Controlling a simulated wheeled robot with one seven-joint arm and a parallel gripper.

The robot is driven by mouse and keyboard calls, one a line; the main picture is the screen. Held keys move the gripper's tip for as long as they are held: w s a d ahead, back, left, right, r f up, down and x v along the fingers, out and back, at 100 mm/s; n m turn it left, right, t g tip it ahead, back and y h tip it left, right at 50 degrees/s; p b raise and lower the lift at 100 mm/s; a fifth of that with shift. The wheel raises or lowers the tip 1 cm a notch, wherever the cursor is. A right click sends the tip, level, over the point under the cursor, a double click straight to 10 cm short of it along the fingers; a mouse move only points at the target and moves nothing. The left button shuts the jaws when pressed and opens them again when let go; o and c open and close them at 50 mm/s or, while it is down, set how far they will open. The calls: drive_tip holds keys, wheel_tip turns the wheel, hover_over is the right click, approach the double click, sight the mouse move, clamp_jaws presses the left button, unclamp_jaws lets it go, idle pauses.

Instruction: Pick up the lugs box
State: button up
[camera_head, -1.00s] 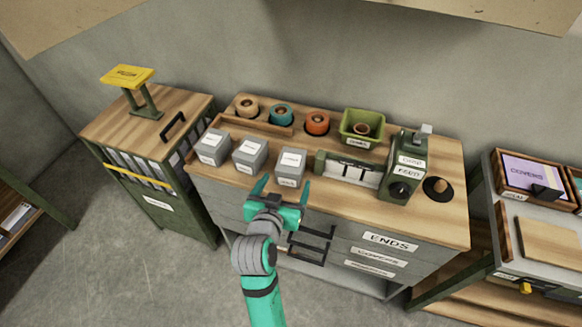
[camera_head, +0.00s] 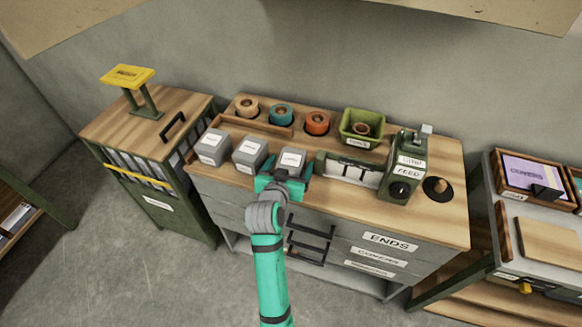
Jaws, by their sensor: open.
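Three grey boxes with white labels stand in a row along the front of the wooden counter top (camera_head: 345,206). They are a left box (camera_head: 212,148), a middle box (camera_head: 249,154) and a right box (camera_head: 292,157). The labels are too small to read, so I cannot tell by name which is the lugs box. My gripper (camera_head: 288,164) is open at the right box, with one finger at its left side and one at its right. The teal palm hides the lower front of that box. I cannot tell whether the fingers touch it.
Tape rolls, including an orange one (camera_head: 317,122), and a green bin (camera_head: 361,127) stand behind the boxes. A green machine (camera_head: 404,166) stands to the right. The middle box is close to my gripper's left side. A cabinet with a yellow-topped stand (camera_head: 128,76) is at the left.

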drive_tip(key=shift+w+d+f, duration=0.1)
drive_tip(key=shift+w+f, duration=0.1)
drive_tip(key=shift+w, duration=0.2)
drive_tip(key=c, duration=1.3)
drive_tip(key=shift+r, duration=0.15)
